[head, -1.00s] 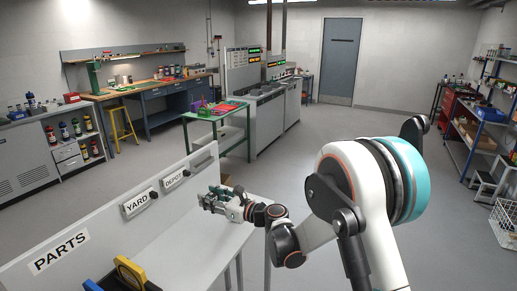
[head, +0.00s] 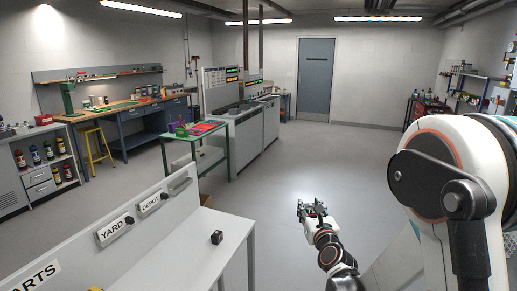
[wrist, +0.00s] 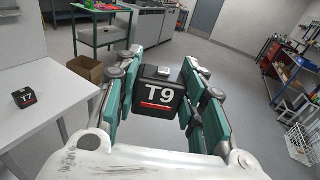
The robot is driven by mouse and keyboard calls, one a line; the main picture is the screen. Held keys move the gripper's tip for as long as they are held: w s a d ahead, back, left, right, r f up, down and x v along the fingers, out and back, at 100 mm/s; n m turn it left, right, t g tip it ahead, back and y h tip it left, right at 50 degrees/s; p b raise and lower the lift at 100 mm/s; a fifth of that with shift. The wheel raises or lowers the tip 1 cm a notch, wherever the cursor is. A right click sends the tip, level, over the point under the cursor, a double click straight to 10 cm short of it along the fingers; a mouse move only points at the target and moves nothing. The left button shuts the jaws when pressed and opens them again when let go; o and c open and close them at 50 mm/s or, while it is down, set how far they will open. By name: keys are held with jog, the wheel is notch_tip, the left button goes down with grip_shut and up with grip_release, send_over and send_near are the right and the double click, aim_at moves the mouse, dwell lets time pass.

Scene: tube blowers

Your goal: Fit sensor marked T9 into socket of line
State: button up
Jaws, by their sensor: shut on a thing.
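The sensor marked T9 (wrist: 160,92) is a black block with white lettering, a red stripe and a light grey piece on top. It sits between the teal finger pads of my gripper (wrist: 162,100), which is shut on it, in the wrist view. In the head view my gripper (head: 313,209) is out over open floor, right of the white parts table (head: 190,262). The sensor is too small to make out there. The line's socket cannot be made out in either view.
Another black block (head: 217,237), apparently marked T7 (wrist: 25,97), stands on the parts table. A green-framed table (head: 197,132) stands beside the grey machine line (head: 240,130) with lit displays. A cardboard box (wrist: 86,67) is on the floor. The floor ahead is clear.

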jog(key=shift+m+h, duration=0.5)
jog(key=shift+h, duration=0.3)
jog(key=shift+s+d+r, duration=0.3)
jog(key=shift+d+r, duration=0.05)
jog(key=shift+d, duration=0.2)
jog(key=shift+s+d+r, duration=0.25)
jog(key=shift+d+r, duration=0.1)
jog(key=shift+d, duration=0.25)
jog(key=shift+s+d+r, duration=0.3)
jog(key=shift+d+r, duration=0.05)
jog(key=shift+d, duration=0.2)
jog(key=shift+f, duration=0.1)
